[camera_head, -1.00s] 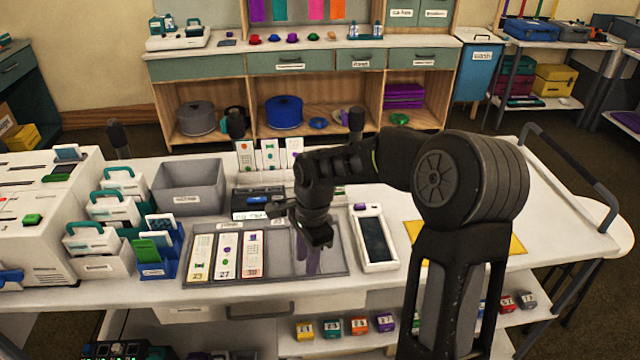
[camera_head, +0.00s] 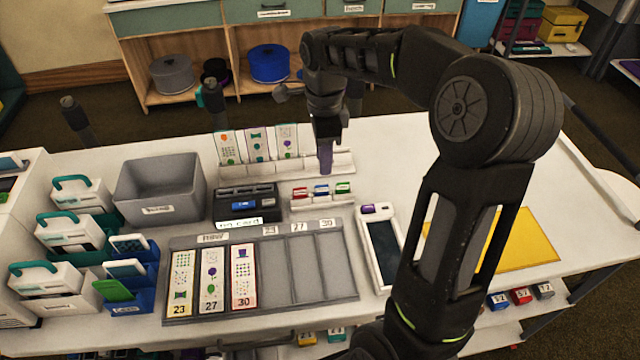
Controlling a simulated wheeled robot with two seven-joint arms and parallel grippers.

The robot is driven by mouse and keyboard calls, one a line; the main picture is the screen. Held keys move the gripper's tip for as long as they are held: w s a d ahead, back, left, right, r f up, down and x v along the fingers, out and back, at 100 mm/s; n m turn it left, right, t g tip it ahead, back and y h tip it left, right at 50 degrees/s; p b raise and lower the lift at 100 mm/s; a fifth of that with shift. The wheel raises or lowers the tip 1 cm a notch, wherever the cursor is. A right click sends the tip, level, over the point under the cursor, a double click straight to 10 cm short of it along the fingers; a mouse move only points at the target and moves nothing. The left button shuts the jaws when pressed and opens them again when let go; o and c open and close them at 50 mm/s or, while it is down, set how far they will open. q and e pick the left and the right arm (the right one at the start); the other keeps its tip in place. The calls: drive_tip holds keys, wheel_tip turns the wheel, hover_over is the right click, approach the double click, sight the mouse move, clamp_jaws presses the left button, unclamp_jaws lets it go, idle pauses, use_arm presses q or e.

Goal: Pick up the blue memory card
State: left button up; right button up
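The blue memory card (camera_head: 321,190) stands in a small white rack (camera_head: 322,203) near the back of the table, between a red card (camera_head: 300,194) and a green card (camera_head: 343,187). My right gripper (camera_head: 325,172) points down just behind and above the blue card, with a small gap apparent between them. Its purple fingers overlap in this view, so whether they are apart is unclear. No card shows in them. My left gripper is out of view.
A dark device (camera_head: 245,200) and grey bin (camera_head: 160,190) stand left of the rack. Picture strips (camera_head: 257,146) stand behind. A compartmented tray (camera_head: 290,265) lies in front, beside a white handheld device (camera_head: 382,245). A yellow mat (camera_head: 520,240) lies right.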

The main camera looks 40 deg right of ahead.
sight(324, 185)
drive_tip(key=shift+f, duration=0.1)
drive_tip(key=shift+f, duration=1.2)
drive_tip(key=shift+f, duration=0.1)
drive_tip(key=shift+f+p, duration=0.25)
drive_tip(key=shift+p, duration=0.15)
wheel_tip(324, 185, down, 4)
drive_tip(key=shift+r+p, duration=0.25)
drive_tip(key=shift+p, duration=0.35)
drive_tip(key=shift+f, duration=0.55)
drive_tip(key=shift+c, duration=0.3)
clamp_jaws()
